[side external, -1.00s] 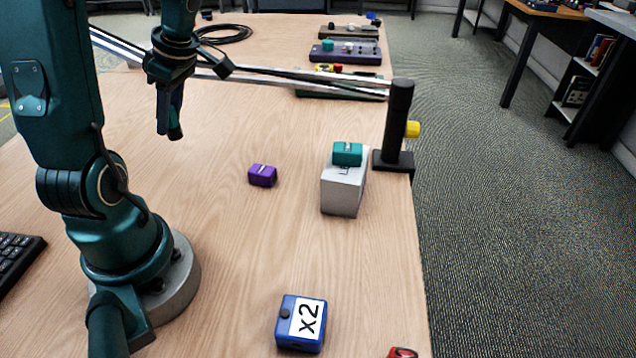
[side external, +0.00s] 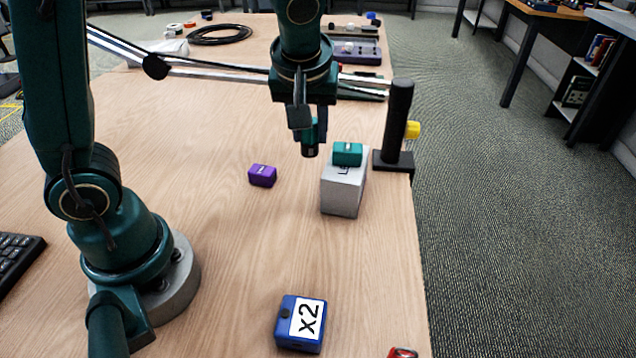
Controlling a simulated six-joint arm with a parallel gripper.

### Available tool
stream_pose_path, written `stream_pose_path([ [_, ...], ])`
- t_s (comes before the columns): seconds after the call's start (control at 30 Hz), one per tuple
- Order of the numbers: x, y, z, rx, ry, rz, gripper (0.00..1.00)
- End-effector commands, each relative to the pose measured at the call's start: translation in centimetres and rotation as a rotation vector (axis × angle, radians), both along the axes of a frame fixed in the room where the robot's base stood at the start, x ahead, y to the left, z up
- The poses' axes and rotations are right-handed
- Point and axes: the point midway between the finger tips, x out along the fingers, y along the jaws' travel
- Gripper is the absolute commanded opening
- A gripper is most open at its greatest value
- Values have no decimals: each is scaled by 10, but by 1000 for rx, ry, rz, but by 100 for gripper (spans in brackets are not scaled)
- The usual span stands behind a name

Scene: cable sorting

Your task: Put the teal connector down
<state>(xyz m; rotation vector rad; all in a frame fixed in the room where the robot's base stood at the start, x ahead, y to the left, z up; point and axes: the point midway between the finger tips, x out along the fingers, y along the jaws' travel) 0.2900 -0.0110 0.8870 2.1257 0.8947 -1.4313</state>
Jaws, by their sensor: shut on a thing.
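My gripper (side external: 309,140) points down over the table, just left of the white block and behind the purple block. It is shut on a small dark thing (side external: 310,151) whose lower end shows below the fingers; the fingers hide most of it, and I cannot tell its kind. A teal block (side external: 347,154) with a pale mark on top rests on the white block (side external: 342,196). The gripper is apart from the teal block, close to its left side.
A purple block (side external: 262,175) lies left of the white block. A black post (side external: 397,125) with a yellow knob (side external: 412,130) stands at the right table edge. The table between is clear.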

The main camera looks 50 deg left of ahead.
Motion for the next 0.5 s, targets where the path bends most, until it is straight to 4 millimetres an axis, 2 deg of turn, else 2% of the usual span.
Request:
stream_pose_path([
  [0.03, 0, -19, 1, -1, -3, -68, 0],
  [0.2, -6, -59, 2, -4, -8, -203, 0],
  [0.37, -11, -76, 1, -4, -7, -262, 0],
  [0.5, -13, -95, -8, -4, -5, -278, 0],
])
